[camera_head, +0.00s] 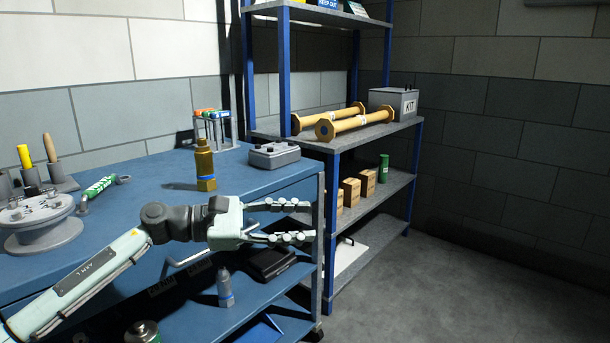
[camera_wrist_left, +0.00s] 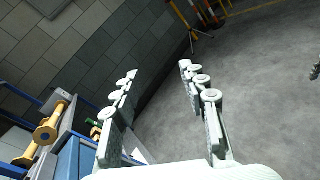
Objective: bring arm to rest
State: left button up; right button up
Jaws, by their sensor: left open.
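My left gripper (camera_head: 300,221) is open and empty in the head view. Its arm comes in from the lower left, over the blue workbench (camera_head: 145,190), and the fingers reach past the bench's right edge. In the left wrist view, the two fingers of the left gripper (camera_wrist_left: 160,82) stand well apart with only floor and wall behind them. My right gripper is not seen in the head view.
A blue shelf (camera_head: 372,138) with yellow flanged pipes (camera_head: 355,122), a grey KIT box (camera_head: 392,102) and cardboard boxes (camera_head: 351,191) stands behind. A brass fitting (camera_head: 204,165) and a grey control box (camera_head: 274,155) are on the bench. Floor at right (camera_head: 470,290) is clear.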

pick_arm(q)
jog(key=w+a+f+n+t+y, duration=0.35)
jog(key=n+t, duration=0.35)
jog(key=n, duration=0.6)
jog(key=w+a+f+n+t+y, duration=0.2)
jog(key=a+f+n+t, duration=0.3)
jog(key=n, duration=0.7)
jog(key=s+a+f+n+y, duration=0.2)
jog(key=a+f+n+y, duration=0.2)
jog(key=f+n, duration=0.35)
jog(key=s+a+f+n+y, duration=0.1)
jog(key=a+f+n+y, duration=0.4)
jog(key=f+n, duration=0.25)
jog(key=s+a+f+n+g+y, duration=0.25)
jog(key=s+f+n+g, duration=0.2)
jog(key=s+f, duration=0.45)
jog(key=s+a+f+n+g+y, duration=0.1)
jog(key=s+a+f+n+g, duration=0.3)
jog(key=s+f, duration=0.45)
jog(key=s+f+n+g, duration=0.2)
jog(key=s+f, duration=0.3)
jog(key=s, duration=0.3)
jog(key=s+a+f+n+g, duration=0.1)
jog(key=s+f+n+g, duration=0.1)
jog(key=s+f+n, duration=0.3)
jog(key=s, duration=0.3)
jog(key=shift+s+f, duration=0.3)
jog(key=shift+s, duration=0.05)
jog(key=shift+o, duration=0.5)
jog(key=shift+a, duration=0.1)
